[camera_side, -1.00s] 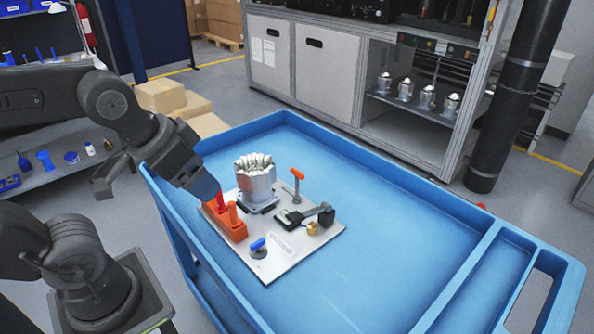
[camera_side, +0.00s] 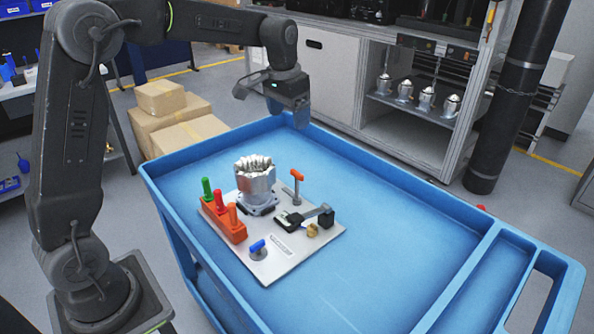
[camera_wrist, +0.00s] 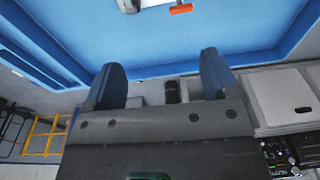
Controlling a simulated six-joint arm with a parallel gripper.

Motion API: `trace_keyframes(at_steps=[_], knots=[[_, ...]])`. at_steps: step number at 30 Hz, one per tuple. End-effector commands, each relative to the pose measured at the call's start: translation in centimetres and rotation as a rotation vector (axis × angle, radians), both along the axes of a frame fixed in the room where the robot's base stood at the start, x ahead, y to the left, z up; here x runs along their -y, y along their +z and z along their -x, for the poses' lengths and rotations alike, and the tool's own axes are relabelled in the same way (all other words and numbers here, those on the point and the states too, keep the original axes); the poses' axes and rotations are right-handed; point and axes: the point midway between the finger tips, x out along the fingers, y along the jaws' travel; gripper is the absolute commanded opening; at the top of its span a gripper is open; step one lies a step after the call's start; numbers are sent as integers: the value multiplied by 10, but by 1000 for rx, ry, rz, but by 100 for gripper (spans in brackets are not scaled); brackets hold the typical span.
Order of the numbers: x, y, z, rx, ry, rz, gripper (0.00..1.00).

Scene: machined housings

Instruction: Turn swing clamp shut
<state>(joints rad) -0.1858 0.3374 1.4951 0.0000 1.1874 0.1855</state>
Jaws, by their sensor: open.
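A grey fixture plate (camera_side: 290,256) lies on the blue cart. On it stands a silver finned housing (camera_side: 256,188). Right of the housing is an upright post with an orange bar handle (camera_side: 297,173); an orange bar also shows at the top of the wrist view (camera_wrist: 181,9). A black lever clamp (camera_side: 304,217) lies in front of that post. I cannot tell for certain which is the swing clamp. My gripper (camera_side: 298,112) is above the cart's back rim, behind and away from the plate. Its two fingers (camera_wrist: 161,62) are apart and empty in the wrist view.
An orange block (camera_side: 236,231) holds green, red and orange pegs at the plate's left edge. A blue-handled knob (camera_side: 258,246) and a small brass part (camera_side: 312,230) sit near the front. The cart floor (camera_side: 400,240) right of the plate is clear. A grey cabinet stands behind.

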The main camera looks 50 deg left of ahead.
Motion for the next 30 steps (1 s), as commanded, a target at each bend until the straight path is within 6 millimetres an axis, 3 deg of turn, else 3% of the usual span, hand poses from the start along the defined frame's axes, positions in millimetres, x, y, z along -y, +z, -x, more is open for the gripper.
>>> trace_keyframes(at_steps=[3,9,17,30], knots=[[-21,-33,-34,-58,2,9,81],[-42,-68,-61,-110,1,20,81],[-46,-88,-66,-123,-1,23,81],[-46,-174,-66,-123,-1,23,81]])
